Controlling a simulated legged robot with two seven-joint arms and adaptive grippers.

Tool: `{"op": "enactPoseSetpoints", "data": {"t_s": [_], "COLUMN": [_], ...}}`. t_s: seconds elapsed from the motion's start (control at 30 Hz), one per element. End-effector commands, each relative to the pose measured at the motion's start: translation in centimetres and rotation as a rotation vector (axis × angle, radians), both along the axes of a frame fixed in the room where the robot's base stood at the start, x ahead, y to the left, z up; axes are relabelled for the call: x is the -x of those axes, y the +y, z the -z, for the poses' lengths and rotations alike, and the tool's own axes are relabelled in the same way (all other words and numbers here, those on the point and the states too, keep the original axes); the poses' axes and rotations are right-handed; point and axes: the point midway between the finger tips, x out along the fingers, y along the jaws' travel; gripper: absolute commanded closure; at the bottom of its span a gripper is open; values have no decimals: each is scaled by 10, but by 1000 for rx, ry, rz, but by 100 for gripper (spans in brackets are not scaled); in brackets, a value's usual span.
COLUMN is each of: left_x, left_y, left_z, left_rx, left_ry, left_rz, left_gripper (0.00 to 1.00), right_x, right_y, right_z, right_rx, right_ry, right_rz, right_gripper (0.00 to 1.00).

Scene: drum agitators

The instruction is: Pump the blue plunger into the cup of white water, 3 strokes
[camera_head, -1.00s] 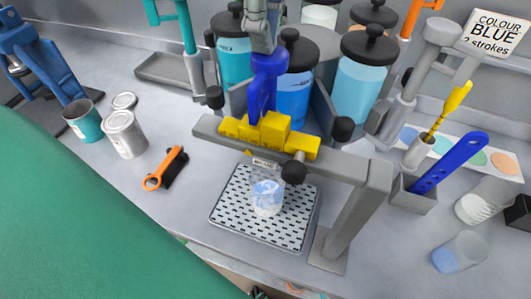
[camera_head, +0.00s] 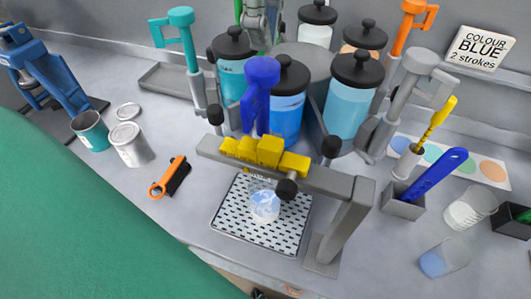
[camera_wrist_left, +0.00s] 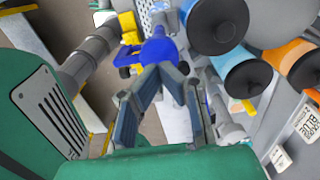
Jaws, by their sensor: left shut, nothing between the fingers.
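The blue plunger (camera_head: 262,85) stands upright in a dispenser with a yellow block (camera_head: 265,153) on a grey frame. A clear cup (camera_head: 264,205) with whitish-blue contents sits on the perforated drip tray (camera_head: 236,222) below the yellow block. My left gripper (camera_head: 257,36) is just above and behind the plunger's top in the head view, shut and empty. In the left wrist view the fingers (camera_wrist_left: 165,75) point at the blue plunger top (camera_wrist_left: 158,50); I cannot tell whether they touch it. My right gripper is not in view.
Lidded jars, including a blue one (camera_head: 287,115), stand close behind. Teal (camera_head: 184,50) and orange (camera_head: 418,20) plungers flank them.

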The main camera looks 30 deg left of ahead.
Motion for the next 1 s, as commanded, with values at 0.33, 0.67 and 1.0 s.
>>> {"op": "enactPoseSetpoints", "data": {"t_s": [0.33, 0.67, 1.0], "left_x": [0, 0, 0], "left_y": [6, 4, 2], "left_z": [2, 15, 28], "left_rx": [5, 3, 2], "left_ry": [0, 0, 0], "left_rz": [0, 0, 0], "left_gripper": [100, 100, 100], "right_x": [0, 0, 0], "right_y": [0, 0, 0], "right_z": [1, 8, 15], "right_rx": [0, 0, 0], "right_ry": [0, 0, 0], "right_rz": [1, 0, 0], "right_gripper": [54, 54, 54]}}
